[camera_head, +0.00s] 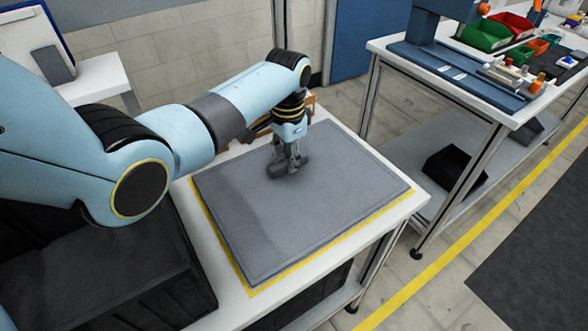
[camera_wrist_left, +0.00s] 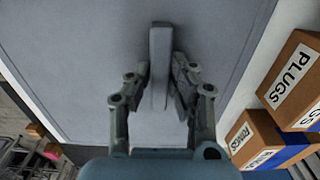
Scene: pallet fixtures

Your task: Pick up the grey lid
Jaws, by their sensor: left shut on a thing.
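The grey lid (camera_head: 325,215) is a large flat rectangular panel. It lies on a white table (camera_head: 415,198) inside a yellow outline. A raised grey bar handle stands near its middle and also shows in the left wrist view (camera_wrist_left: 160,50). My left gripper (camera_head: 287,168) points down over the lid. In the left wrist view, the fingers of my left gripper (camera_wrist_left: 160,95) are shut on the lid's handle, one on each side. The lid appears flat on the table; I cannot tell any gap beneath it. My right gripper is not in view.
Cardboard boxes marked PLUGS (camera_wrist_left: 292,80) and RINGS (camera_wrist_left: 255,138) stand close beside the lid. A workbench (camera_head: 465,85) with green and red bins is at the back right. A black bin (camera_head: 455,170) sits on its lower shelf. Floor between the tables is clear.

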